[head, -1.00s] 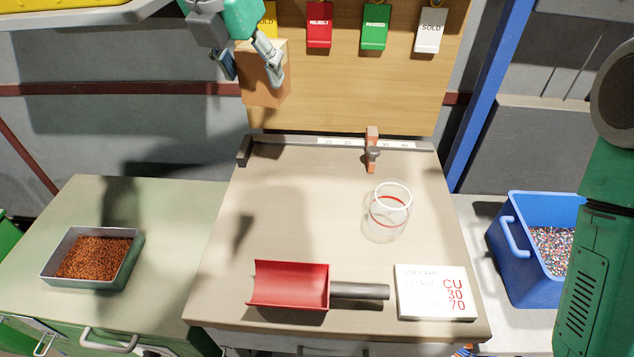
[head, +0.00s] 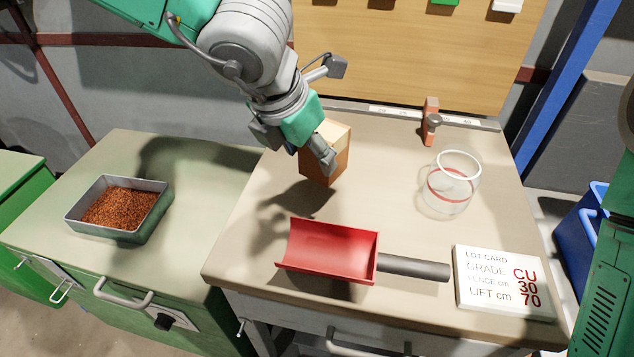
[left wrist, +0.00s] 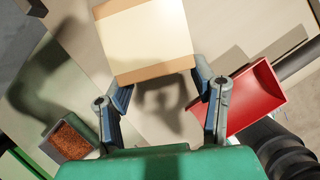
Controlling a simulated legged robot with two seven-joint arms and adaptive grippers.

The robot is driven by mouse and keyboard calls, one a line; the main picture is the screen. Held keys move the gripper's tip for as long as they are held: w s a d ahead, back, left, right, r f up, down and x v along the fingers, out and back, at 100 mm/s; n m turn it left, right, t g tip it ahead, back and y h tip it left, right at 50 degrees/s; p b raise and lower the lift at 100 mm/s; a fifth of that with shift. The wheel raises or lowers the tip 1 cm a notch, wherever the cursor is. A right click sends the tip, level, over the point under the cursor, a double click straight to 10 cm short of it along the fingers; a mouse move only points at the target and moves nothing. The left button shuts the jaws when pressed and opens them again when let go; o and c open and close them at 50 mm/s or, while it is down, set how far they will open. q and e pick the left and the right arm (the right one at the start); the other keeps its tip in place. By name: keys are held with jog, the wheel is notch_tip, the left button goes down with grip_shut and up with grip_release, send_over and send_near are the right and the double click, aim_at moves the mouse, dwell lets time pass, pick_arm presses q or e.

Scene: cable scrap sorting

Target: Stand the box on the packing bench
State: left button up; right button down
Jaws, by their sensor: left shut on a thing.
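The cardboard-brown box (head: 338,160) is upright, a little tilted in the head view, over the back left part of the beige-topped bench (head: 400,205). My left gripper (head: 318,152) is shut on it from the left and above, with one finger across its near side. A shadow on the top lies below and left of the box, which looks held above the surface; the exact gap is hard to judge. In the left wrist view the box (left wrist: 150,40) shows its pale top between the blue-grey fingers. My right gripper is out of view.
A red scoop (head: 330,248) lies in front of the box, with a lot card (head: 503,282) to its right. A tray of copper granules (head: 120,208) is on the left bench.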

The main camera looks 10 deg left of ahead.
pick_arm(q)
jog(key=shift+f, duration=0.55)
jog(key=f, duration=0.1)
jog(key=f+b, duration=0.2)
jog(key=shift+a+f, duration=0.25)
jog(key=shift+f, duration=0.15)
jog(key=shift+a, duration=0.1)
jog(key=o, duration=1.4)
jog(key=shift+d, duration=0.2)
jog(key=shift+r, duration=0.1)
jog(key=p+v, duration=0.5)
jog(key=v, duration=0.7)
jog(key=shift+a, duration=0.1)
